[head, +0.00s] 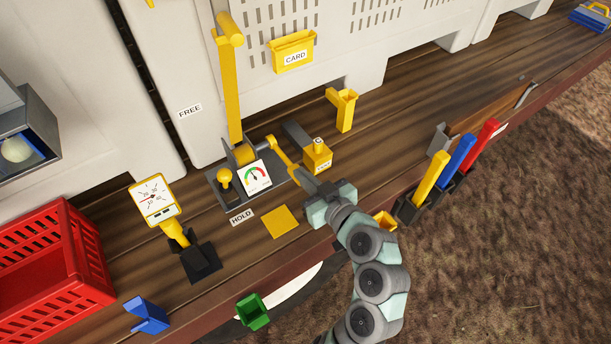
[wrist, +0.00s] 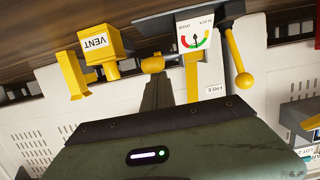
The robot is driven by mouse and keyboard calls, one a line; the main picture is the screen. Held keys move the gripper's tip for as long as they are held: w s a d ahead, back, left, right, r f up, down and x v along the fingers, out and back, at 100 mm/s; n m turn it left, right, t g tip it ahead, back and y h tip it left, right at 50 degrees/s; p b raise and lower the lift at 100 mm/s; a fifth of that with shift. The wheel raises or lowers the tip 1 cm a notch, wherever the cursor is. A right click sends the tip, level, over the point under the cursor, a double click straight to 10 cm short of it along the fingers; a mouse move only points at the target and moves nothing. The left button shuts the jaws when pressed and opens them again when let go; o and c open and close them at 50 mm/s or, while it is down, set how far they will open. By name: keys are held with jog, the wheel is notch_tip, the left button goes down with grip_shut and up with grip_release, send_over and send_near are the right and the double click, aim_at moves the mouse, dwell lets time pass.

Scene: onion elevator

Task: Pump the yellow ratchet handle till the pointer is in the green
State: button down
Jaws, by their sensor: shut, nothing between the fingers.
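A tall yellow handle (head: 230,90) with a crossbar top stands upright from a grey base (head: 228,196) on the wooden deck. Part of it shows in the wrist view (wrist: 192,80). A white dial (head: 254,176) with coloured bands and a dark pointer sits in front; it also shows in the wrist view (wrist: 195,36). The pointer is near the arc's middle, but its exact band is too small to tell. My gripper (head: 304,180) is shut and empty, right of the dial. Its fingertips (wrist: 157,82) are close to a shorter yellow bar (head: 282,154); contact is unclear.
A yellow VENT box (head: 318,160) stands close behind my gripper. A yellow ball-topped lever (head: 225,178) is left of the dial, near HOLD and FREE labels. A yellow gauge post (head: 175,232) and red crate (head: 55,262) stand left. Coloured handles (head: 460,155) line the right edge.

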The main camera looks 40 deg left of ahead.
jog(key=shift+d+f, duration=0.1)
jog(key=shift+f, duration=0.25)
jog(key=shift+r, duration=0.35)
jog(key=s+d+r, duration=0.3)
jog(key=d+r, duration=0.4)
jog(key=d, duration=0.1)
jog(key=shift+s+d, duration=0.25)
jog(key=shift+d, duration=0.05)
dwell(0.9)
